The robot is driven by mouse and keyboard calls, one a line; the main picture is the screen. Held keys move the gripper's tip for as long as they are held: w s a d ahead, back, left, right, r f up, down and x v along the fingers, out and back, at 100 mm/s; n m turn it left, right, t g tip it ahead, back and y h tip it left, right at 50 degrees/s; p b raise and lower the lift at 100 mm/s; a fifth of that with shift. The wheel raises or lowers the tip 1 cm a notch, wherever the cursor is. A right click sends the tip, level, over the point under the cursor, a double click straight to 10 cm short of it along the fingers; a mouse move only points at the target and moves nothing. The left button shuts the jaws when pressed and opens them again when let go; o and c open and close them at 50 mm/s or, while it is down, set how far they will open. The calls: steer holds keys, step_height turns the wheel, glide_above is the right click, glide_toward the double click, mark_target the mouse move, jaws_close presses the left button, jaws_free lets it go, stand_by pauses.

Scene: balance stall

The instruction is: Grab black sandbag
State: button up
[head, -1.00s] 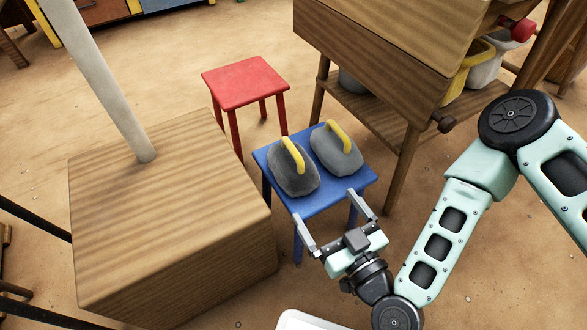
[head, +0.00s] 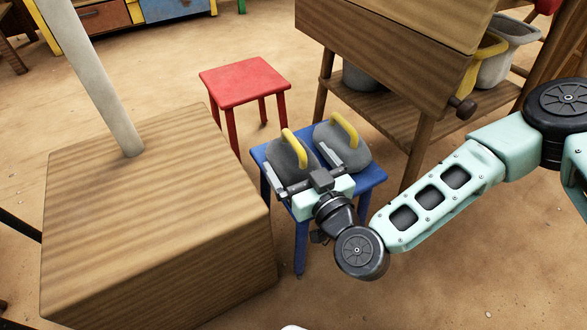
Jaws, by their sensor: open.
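Two dark grey sandbags with yellow handles sit side by side on a blue stool. The left sandbag (head: 283,158) looks slightly darker than the right sandbag (head: 355,151); neither is plainly black. My gripper (head: 297,173) is open at the near side of the left sandbag, its fingers spread to either side of that bag's near part. The gripper body hides the lower near part of this bag. I cannot tell whether the fingers touch it. The right finger lies close to the gap between the two bags.
The blue stool (head: 371,179) stands between a large wooden block (head: 150,200) with a pale post (head: 90,75) and a wooden stall (head: 385,55). A red stool (head: 243,82) stands behind it. Sandy floor is open at the lower right.

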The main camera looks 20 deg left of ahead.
steer(key=shift+w+a, duration=0.15)
steer(key=shift+a, duration=0.05)
steer(key=c, duration=1.7)
steer(key=shift+r, duration=0.1)
steer(key=shift+c, duration=0.3)
steer(key=shift+r, duration=0.1)
